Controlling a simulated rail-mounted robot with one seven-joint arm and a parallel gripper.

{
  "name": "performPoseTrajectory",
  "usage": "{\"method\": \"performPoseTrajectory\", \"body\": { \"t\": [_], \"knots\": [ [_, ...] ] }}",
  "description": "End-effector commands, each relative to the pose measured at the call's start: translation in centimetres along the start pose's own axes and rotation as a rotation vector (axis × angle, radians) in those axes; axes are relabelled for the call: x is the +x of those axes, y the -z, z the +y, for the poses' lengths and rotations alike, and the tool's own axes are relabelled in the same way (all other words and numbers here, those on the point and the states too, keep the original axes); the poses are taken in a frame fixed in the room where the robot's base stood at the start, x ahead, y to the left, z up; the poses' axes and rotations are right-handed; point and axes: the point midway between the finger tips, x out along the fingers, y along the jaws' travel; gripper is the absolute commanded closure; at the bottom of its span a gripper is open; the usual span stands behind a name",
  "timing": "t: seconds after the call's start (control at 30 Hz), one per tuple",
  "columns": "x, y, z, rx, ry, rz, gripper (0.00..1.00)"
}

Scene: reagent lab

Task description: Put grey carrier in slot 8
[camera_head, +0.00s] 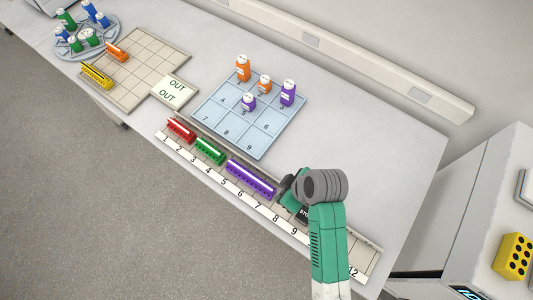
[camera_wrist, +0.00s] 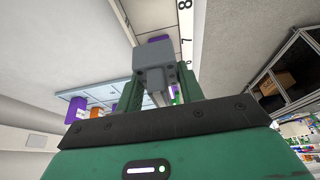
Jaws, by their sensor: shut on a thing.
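My gripper (camera_wrist: 153,88) is shut on a grey carrier (camera_wrist: 153,55), which sits between its two fingers in the wrist view. In the head view my gripper (camera_head: 290,190) is over the numbered rail (camera_head: 350,250), just right of the purple carrier, near numbers 7 to 9. My arm hides the grey carrier and part of the rail there. In the wrist view the numbers 8 and 7 (camera_wrist: 186,40) show just right of the grey carrier. I cannot tell whether the carrier touches the rail.
On the rail stand a red carrier (camera_head: 181,128), a green carrier (camera_head: 210,150) and a long purple carrier (camera_head: 251,178). Behind is a blue numbered tray (camera_head: 232,137) with orange and purple bottles. A beige grid (camera_head: 140,60) holds yellow and orange carriers. The rail near 12 looks empty.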

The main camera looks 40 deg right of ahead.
Motion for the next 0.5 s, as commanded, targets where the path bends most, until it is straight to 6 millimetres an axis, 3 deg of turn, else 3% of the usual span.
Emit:
{"method": "performPoseTrajectory", "body": {
  "t": [0.17, 0.5],
  "knots": [
    [0.0, 0.1, 0.1, -0.001, 0.001, -0.001, 0.85],
    [5.5, -2.1, 0.0, -0.001, 0.002, -0.001, 0.85]
  ]
}}
